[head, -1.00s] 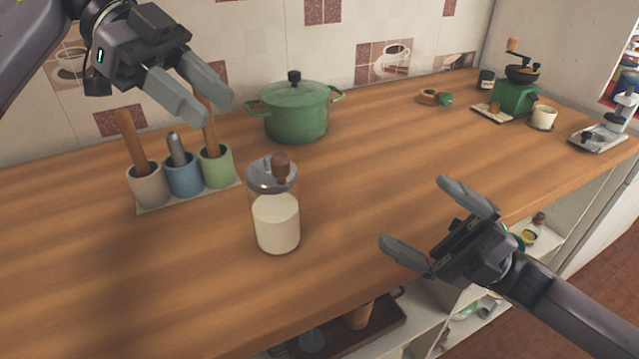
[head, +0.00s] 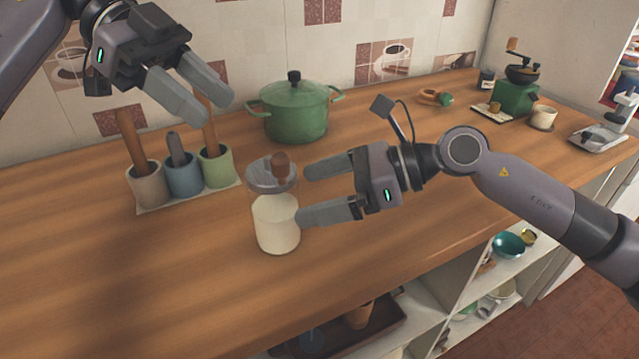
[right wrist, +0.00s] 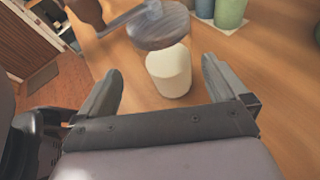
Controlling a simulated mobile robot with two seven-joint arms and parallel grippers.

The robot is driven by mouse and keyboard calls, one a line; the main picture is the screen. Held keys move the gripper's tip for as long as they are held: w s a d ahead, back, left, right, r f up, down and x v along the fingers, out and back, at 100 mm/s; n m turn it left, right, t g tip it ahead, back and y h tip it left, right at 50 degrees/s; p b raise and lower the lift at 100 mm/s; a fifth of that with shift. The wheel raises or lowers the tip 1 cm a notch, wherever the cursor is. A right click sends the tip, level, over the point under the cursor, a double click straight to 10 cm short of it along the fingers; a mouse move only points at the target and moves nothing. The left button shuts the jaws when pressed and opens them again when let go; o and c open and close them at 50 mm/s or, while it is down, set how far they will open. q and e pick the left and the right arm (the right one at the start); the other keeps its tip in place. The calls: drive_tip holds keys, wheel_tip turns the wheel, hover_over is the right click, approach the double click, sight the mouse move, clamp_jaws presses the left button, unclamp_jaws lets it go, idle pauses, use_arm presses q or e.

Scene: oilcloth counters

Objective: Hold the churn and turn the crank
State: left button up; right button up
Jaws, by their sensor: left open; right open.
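In the right wrist view the churn (right wrist: 170,72) shows ahead, between the two spread fingers. Whether a finger touches the glass I cannot tell. My left gripper (head: 213,108) is open and empty, above and behind the churn to the left.
Three utensil crocks (head: 184,178) stand left of the churn, and a green pot (head: 295,112) stands behind it. A green grinder (head: 516,97), a white cup (head: 543,117) and a scale (head: 600,136) are at the far right. The counter's front left is clear.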

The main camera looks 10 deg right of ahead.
sight(275, 199)
drive_tip(key=x, duration=0.7)
drive_tip(key=shift+w, duration=0.45)
